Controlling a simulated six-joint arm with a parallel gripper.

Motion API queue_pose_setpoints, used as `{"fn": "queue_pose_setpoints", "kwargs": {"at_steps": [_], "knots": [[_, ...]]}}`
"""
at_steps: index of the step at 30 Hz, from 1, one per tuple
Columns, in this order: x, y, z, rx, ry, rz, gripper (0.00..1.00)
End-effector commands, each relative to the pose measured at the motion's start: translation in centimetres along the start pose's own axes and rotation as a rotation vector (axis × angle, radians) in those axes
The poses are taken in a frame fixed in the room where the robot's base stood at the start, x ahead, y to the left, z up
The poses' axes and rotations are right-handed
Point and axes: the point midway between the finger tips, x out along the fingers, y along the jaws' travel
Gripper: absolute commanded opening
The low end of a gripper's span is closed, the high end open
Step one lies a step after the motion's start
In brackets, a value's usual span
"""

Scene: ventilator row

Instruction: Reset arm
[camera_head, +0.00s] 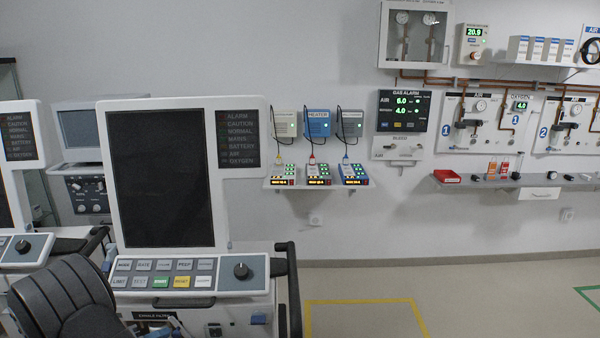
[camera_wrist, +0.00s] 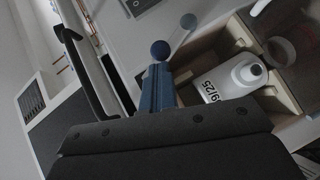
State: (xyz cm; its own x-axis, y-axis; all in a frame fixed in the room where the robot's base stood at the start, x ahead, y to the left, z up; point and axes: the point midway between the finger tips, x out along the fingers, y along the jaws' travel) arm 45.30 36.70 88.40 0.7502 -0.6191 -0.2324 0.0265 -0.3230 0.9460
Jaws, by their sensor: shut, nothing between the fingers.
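My gripper (camera_wrist: 165,128) fills the bottom of the wrist view as a broad dark grey block with small bolts along its upper edge. It is shut and nothing shows in it. Just beyond it are a blue bar and a blue ball (camera_wrist: 160,50); I cannot tell whether the gripper touches them. In the head view, a dark ribbed shape (camera_head: 66,300) stands at the lower left, in front of a ventilator (camera_head: 217,215). My gripper's fingertips cannot be made out in that view.
A white bottle (camera_wrist: 241,76) marked 09/25 sits in a beige compartment (camera_wrist: 200,50) close to my gripper. A black handle (camera_wrist: 85,60) is at its left. In the head view, a wall shelf (camera_head: 270,183) carries several small devices. Floor at right is clear.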

Motion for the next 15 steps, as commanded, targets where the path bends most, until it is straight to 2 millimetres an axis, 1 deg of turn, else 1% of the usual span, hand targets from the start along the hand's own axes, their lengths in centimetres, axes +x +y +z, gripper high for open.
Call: {"fn": "queue_pose_setpoints", "kwargs": {"at_steps": [1,5,15], "knots": [[-0.9,0.0,-0.9,0.007,0.004,-0.004,0.00],[-3.1,0.1,-2.5,0.006,0.005,-0.004,0.00],[-9.9,0.2,-2.4,0.006,0.006,-0.003,0.00]]}}
